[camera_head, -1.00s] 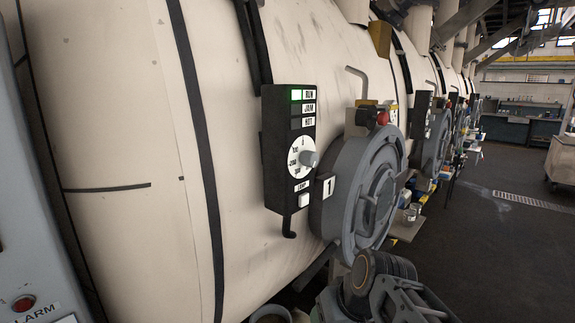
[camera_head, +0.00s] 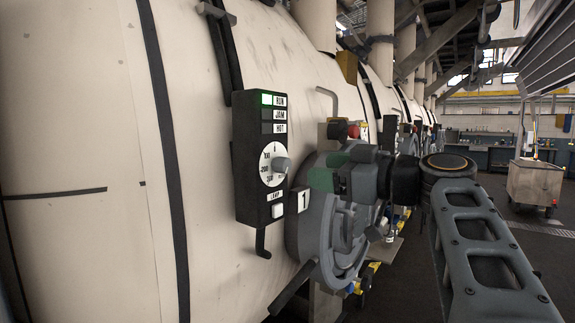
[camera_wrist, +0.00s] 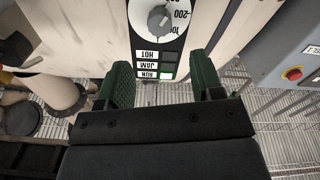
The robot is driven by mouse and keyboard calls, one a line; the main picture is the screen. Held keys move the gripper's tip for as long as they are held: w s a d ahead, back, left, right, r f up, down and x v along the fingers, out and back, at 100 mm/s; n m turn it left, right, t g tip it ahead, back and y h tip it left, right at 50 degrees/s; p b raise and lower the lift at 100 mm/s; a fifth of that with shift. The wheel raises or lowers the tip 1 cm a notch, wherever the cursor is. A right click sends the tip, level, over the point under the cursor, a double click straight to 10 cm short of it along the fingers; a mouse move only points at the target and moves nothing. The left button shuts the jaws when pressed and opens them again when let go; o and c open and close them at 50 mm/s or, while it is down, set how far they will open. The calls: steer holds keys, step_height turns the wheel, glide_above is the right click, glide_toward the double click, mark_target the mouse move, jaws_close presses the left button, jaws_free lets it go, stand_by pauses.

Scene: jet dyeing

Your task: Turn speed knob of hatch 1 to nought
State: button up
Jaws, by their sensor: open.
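The speed knob (camera_head: 283,164) is a grey knob on a white round dial (camera_head: 268,177) marked with numbers. The dial sits on a black control box (camera_head: 246,199), beside a white plate with the number 1 (camera_head: 303,200). In the wrist view the knob (camera_wrist: 160,18) shows upside down at the top, beyond my fingertips. My gripper (camera_head: 322,172) has green fingers and is right of the knob, in front of the round grey hatch (camera_head: 318,240). In the wrist view its fingers (camera_wrist: 160,75) are spread, with nothing between them. The RUN lamp (camera_head: 267,99) is lit; JAM and HOT are dark.
A bent black handle (camera_head: 262,243) hangs below the box. A red knob (camera_head: 354,131) tops the hatch behind my arm. More hatches line the vessel to the right. A grey panel with a red button (camera_wrist: 294,74) shows in the wrist view. Open floor and a cart (camera_head: 535,183) lie right.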

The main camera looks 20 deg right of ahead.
mark_target(288, 166)
steer(key=p+x, duration=0.2)
steer(key=x, duration=0.7)
steer(key=shift+w+a, duration=0.15)
steer(key=shift+w, duration=0.15)
steer(key=c, duration=0.9)
